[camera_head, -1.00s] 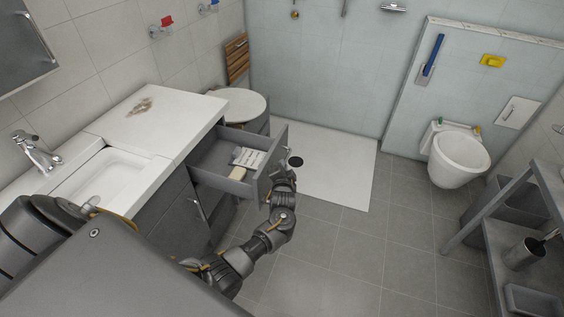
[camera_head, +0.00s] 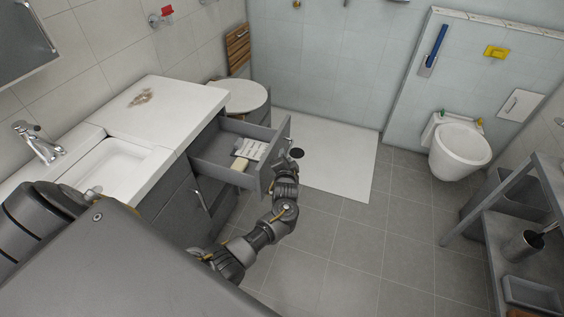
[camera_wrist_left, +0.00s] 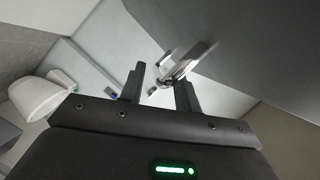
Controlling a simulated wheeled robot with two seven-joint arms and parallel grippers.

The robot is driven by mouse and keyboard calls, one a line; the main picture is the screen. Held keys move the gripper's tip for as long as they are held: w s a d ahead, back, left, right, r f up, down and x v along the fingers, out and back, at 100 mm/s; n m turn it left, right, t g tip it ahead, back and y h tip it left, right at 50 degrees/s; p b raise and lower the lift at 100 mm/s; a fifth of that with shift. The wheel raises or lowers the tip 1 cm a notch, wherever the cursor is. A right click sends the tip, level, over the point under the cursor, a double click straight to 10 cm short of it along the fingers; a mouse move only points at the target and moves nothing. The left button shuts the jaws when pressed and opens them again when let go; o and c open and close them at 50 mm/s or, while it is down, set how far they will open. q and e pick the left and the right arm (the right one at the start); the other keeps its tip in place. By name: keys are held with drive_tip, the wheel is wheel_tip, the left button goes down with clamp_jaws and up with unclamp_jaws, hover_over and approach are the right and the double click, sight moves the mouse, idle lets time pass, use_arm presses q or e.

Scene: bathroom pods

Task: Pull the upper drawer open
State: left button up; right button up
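The upper drawer (camera_head: 230,172) of the grey vanity cabinet stands pulled out, its inside showing. A white printed item (camera_head: 250,149) and a small cream block (camera_head: 240,165) lie in it. My left gripper (camera_head: 284,168) is at the outer face of the drawer front, where its fingertips are hard to make out. In the left wrist view the two fingers (camera_wrist_left: 160,80) stand apart. The metal bar handle (camera_wrist_left: 192,58) is at the tip of the right-hand finger, close to the grey drawer front (camera_wrist_left: 245,45); whether they touch is unclear. My right gripper is out of view.
A white countertop with a sink (camera_head: 110,178) is above the cabinet. Another handle (camera_head: 201,200) is on the cabinet front below. A round white stool seat (camera_head: 240,96) stands behind the drawer. The tiled floor (camera_head: 350,240) to the right is clear up to a grey shelf (camera_head: 510,220).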

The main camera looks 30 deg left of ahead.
use_arm(q)
drive_tip(key=v, duration=1.1)
drive_tip(key=shift+r, duration=0.2)
